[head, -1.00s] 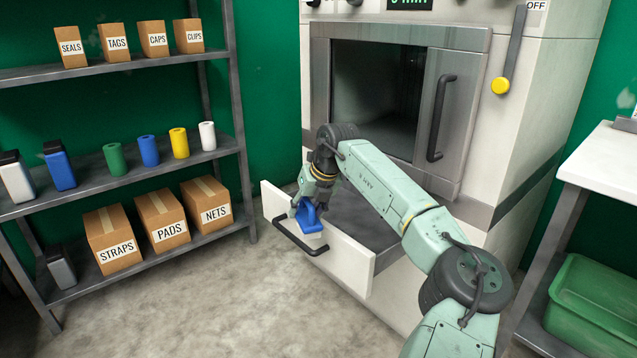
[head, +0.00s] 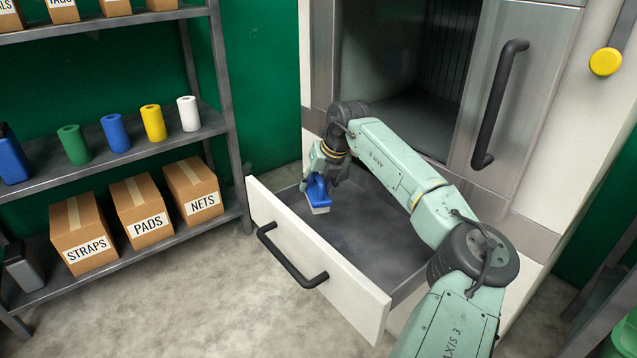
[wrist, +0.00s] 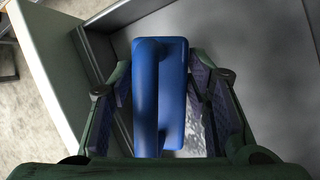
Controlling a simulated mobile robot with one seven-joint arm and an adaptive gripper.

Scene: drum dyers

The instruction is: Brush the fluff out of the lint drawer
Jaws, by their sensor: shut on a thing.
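The lint drawer (head: 298,255) is pulled out of the white machine, with a dark handle on its white front. My gripper (head: 319,180) is shut on a blue brush (head: 317,189) with pale bristles, over the left part of the drawer. In the wrist view the brush (wrist: 160,90) lies between my two fingers (wrist: 160,95), near the drawer's front wall. The grey drawer floor (head: 352,235) shows a faint lighter, speckled patch. I cannot tell whether the bristles touch the floor.
Above the drawer is the dryer's dark opening (head: 405,75), with a sliding door and black handle (head: 497,105). A grey shelf rack (head: 232,100) with boxes (head: 193,190) and coloured rolls (head: 153,122) stands at left. Concrete floor before the drawer is clear.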

